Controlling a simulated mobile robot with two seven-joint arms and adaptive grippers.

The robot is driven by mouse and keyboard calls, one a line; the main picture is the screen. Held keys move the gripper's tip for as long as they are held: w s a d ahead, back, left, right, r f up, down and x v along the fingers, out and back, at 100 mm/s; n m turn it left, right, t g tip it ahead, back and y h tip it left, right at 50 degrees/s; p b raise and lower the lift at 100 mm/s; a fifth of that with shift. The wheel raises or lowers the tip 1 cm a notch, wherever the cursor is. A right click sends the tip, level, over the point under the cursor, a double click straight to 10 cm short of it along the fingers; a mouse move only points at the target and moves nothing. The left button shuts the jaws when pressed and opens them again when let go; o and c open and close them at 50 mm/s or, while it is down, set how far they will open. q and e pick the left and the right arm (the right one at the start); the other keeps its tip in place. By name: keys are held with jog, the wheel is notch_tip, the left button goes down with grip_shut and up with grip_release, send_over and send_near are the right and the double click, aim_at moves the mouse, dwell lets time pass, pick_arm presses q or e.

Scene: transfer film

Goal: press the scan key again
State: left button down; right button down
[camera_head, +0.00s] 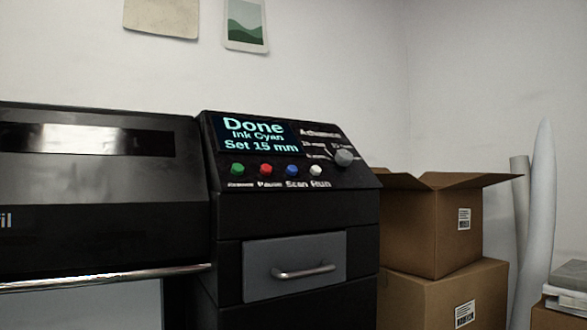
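The black printer's control panel (225,182) faces me in the head view, sloped above a drawer. The scan key is the blue round button (292,170), above the label "Scan". Beside it in the row are a green button (238,170), a red button (266,170) above "Pause", and a white button (316,170) above "Run". The lit display (257,134) reads "Done", "Ink Cyan", "Set 15 mm". A grey knob (344,158) labelled "Advance" sits at the panel's right. Neither gripper is in view, and nothing covers the keys.
The printer's long black body (100,210) extends left. A grey drawer front (295,252) with a metal handle (303,272) is below the panel. An open cardboard box (425,225) stands on another box (435,292) at the right. White rolls (538,220) lean behind. Space before the panel looks clear.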

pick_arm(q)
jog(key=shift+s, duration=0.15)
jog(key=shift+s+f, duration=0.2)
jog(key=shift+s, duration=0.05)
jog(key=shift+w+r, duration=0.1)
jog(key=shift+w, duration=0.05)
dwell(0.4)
